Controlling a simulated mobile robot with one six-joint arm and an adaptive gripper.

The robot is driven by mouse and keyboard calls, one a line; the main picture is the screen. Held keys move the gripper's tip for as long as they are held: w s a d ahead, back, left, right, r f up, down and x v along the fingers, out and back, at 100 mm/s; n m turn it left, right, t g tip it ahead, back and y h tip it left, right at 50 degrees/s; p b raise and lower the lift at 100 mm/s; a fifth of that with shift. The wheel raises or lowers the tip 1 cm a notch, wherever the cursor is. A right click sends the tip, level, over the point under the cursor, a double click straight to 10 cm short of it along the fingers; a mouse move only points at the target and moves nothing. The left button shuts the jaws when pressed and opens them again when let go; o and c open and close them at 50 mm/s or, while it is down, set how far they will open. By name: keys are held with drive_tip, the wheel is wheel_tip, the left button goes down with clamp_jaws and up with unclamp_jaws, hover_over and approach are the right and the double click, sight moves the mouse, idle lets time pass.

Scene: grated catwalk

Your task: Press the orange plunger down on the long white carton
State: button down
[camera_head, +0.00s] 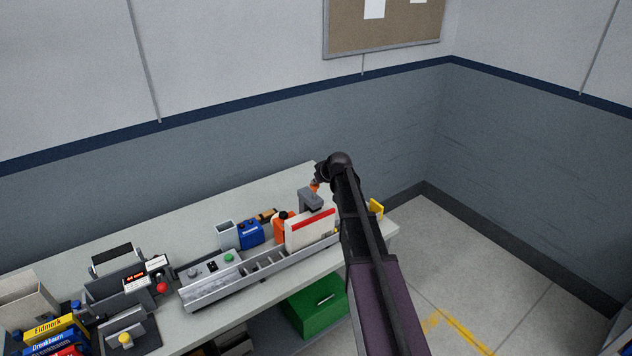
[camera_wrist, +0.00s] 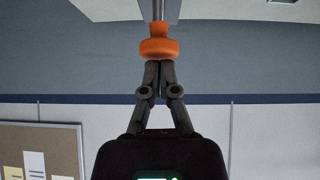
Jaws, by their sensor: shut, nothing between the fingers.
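The long white carton (camera_head: 302,238) with a red stripe stands upright at the right end of a grey tray on the bench. A grey block (camera_head: 311,201) shows at the carton's top. The orange plunger (camera_head: 315,186) rises above that block, partly hidden by my wrist. In the wrist view the orange plunger (camera_wrist: 159,48) is a wide disc with a narrower neck on a grey stem. My gripper (camera_wrist: 160,64) is shut and empty, its fingertips right at the plunger's disc. I cannot tell whether they touch it. My arm hides the gripper in the head view.
A blue canister (camera_head: 250,233) and an orange container (camera_head: 279,226) stand left of the carton. The grey tray (camera_head: 215,292) runs along the bench front. A grey machine (camera_head: 112,290) with a red knob is further left. A yellow object (camera_head: 376,209) stands right of my arm.

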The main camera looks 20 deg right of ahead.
sight(314, 190)
drive_tip(key=shift+f+b, duration=1.35)
drive_tip(key=shift+f, duration=0.05)
drive_tip(key=shift+s+f+b, duration=0.1)
drive_tip(key=shift+s+b, duration=0.2)
drive_tip(key=shift+s, duration=0.2)
drive_tip(key=shift+s+f, duration=0.1)
drive_tip(key=shift+s, duration=0.05)
drive_tip(key=shift+a+r, duration=0.1)
drive_tip(key=shift+r, duration=0.1)
drive_tip(key=r+p, duration=0.1)
drive_tip(key=w+r+p, duration=0.1)
drive_tip(key=shift+p, duration=0.35)
wheel_tip(314, 190, up, 3)
drive_tip(key=shift+f+p, duration=0.15)
drive_tip(key=shift+p, duration=0.95)
drive_tip(key=p+v, duration=0.7)
drive_tip(key=v, duration=0.3)
drive_tip(key=shift+t, duration=0.3)
